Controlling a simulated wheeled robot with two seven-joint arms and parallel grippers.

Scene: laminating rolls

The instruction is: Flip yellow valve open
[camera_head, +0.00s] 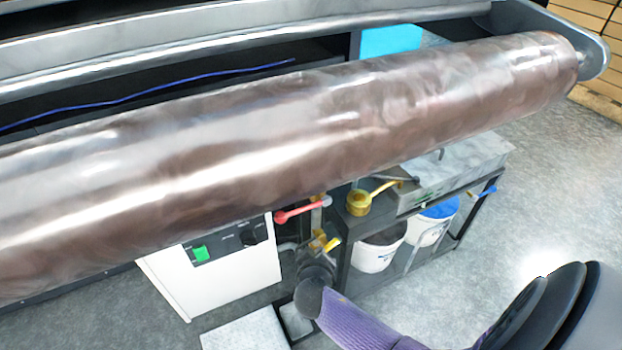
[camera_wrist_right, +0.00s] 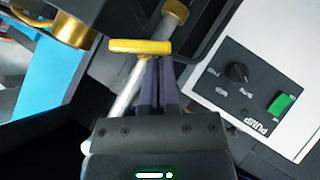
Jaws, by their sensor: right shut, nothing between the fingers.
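The yellow valve handle (camera_head: 332,244) shows below the big roller in the head view, close to my right gripper (camera_head: 318,250). In the right wrist view the yellow handle (camera_wrist_right: 140,46) lies crosswise at the tips of my right gripper (camera_wrist_right: 160,65), on a silvery pipe (camera_wrist_right: 130,92). The two dark fingers are together with nothing between them. They look very near the handle, but I cannot tell whether they touch it. My left gripper is not in view.
A large brown roller (camera_head: 290,140) spans the space above. A white pump box (camera_head: 240,275) with a green switch stands left of the valve, with a red handle (camera_head: 300,209) above. A brass ladle (camera_head: 358,203) and buckets (camera_head: 372,258) are to the right. Open floor lies farther right.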

